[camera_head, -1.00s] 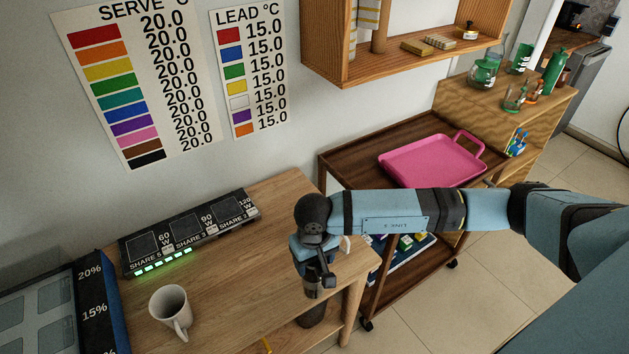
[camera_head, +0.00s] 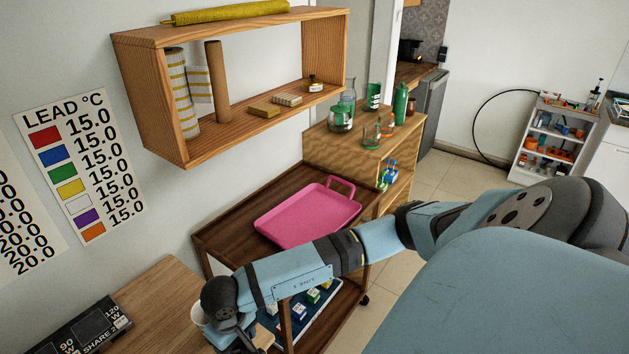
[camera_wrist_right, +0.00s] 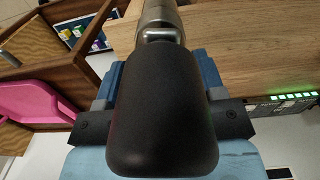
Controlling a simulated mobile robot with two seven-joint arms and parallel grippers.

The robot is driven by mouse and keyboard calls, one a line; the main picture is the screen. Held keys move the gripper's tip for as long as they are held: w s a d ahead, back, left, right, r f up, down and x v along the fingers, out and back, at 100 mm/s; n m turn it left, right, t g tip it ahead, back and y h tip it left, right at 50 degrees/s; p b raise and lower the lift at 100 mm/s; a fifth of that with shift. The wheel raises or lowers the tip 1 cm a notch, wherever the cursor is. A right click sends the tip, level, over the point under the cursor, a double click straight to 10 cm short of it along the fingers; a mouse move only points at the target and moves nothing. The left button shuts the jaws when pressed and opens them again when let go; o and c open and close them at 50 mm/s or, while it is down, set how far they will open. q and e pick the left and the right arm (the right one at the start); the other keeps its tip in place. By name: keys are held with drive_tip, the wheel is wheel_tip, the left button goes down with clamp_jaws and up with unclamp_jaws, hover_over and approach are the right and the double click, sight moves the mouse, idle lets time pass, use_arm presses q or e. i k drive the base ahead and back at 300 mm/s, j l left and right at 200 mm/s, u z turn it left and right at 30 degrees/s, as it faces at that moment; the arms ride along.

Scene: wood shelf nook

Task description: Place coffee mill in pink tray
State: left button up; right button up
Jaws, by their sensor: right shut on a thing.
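The pink tray (camera_head: 308,215) lies on the top of a dark wood cart, with its handle at the far right; its surface looks empty. Its edge also shows at the left of the right wrist view (camera_wrist_right: 28,100). My right gripper (camera_wrist_right: 160,125) is shut on the coffee mill (camera_wrist_right: 162,105), a black rounded body with a metal part beyond it. In the head view, my right wrist is at the bottom, by the table's right end, left of and nearer than the tray. The mill is mostly hidden there by my arm. My left gripper is not in view.
The dark cart (camera_head: 232,245) has a lower shelf with small boxes (camera_head: 313,296). A wall shelf (camera_head: 150,115) hangs behind it. A wood cabinet (camera_head: 345,150) with glass and green vessels stands beyond the tray. A wooden table (camera_head: 170,300) is at lower left.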

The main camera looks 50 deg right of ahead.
sight(300, 214)
drive_tip(key=l, duration=0.45)
drive_tip(key=k+l+u, duration=0.1)
drive_tip(key=l, duration=0.35)
drive_tip(key=k+l, duration=0.1)
drive_tip(key=l, duration=0.35)
drive_tip(key=l+u, duration=0.15)
drive_tip(key=l, duration=0.3)
drive_tip(key=k+l, duration=0.15)
drive_tip(key=l, duration=0.25)
drive_tip(key=k+l+u, duration=0.1)
drive_tip(key=l, duration=0.35)
drive_tip(key=k+l, duration=0.15)
drive_tip(key=l, duration=0.3)
drive_tip(key=k+l+u, duration=0.1)
drive_tip(key=l, duration=0.3)
